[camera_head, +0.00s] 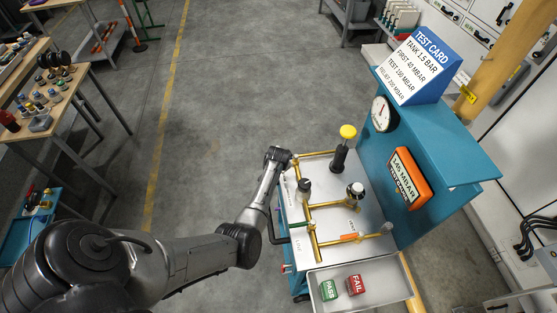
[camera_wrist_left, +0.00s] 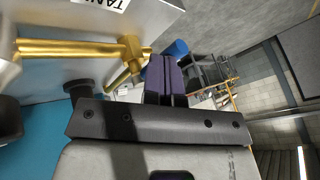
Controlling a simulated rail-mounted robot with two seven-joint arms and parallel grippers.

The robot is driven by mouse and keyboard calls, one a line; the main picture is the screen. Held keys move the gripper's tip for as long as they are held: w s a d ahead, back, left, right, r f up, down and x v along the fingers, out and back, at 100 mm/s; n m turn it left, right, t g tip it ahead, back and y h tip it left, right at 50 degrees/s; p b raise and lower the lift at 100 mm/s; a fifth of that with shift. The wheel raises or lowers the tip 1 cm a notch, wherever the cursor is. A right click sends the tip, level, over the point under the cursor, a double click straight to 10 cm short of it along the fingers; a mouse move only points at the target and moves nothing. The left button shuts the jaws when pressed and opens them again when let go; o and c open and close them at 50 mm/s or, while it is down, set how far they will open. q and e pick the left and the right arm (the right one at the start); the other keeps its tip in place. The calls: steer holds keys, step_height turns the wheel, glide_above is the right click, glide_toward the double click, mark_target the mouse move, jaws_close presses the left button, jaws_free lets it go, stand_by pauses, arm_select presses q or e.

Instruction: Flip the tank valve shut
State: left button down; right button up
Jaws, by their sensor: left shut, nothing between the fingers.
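The tank valve shows in the left wrist view as a brass body (camera_wrist_left: 130,50) on a brass pipe, below a partly cut-off label that starts "TAN". A blue piece (camera_wrist_left: 176,48), perhaps its handle, sits just beyond my fingertips. In the head view the brass pipe (camera_head: 316,154) runs along the far edge of the bench top, and my left gripper (camera_head: 287,156) is at its left end. The gripper is shut and empty, its dark fingers (camera_wrist_left: 165,75) close beside the brass fitting. I cannot tell whether they touch. The valve's lever position is unclear. My right gripper is out of view.
The bench top (camera_head: 360,212) carries more brass pipes, a yellow-topped black knob (camera_head: 348,132) and a round-capped fitting (camera_head: 355,190). A tray (camera_head: 385,278) holds PASS (camera_head: 328,290) and FAIL (camera_head: 357,285) blocks. A teal console (camera_head: 440,165) stands right.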

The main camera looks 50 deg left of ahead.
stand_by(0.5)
arm_select(q)
steer(key=s+d+f+p+v, duration=0.1)
steer(key=p+v, duration=0.5)
steer(key=v, duration=0.6)
steer(key=shift+s, duration=0.5)
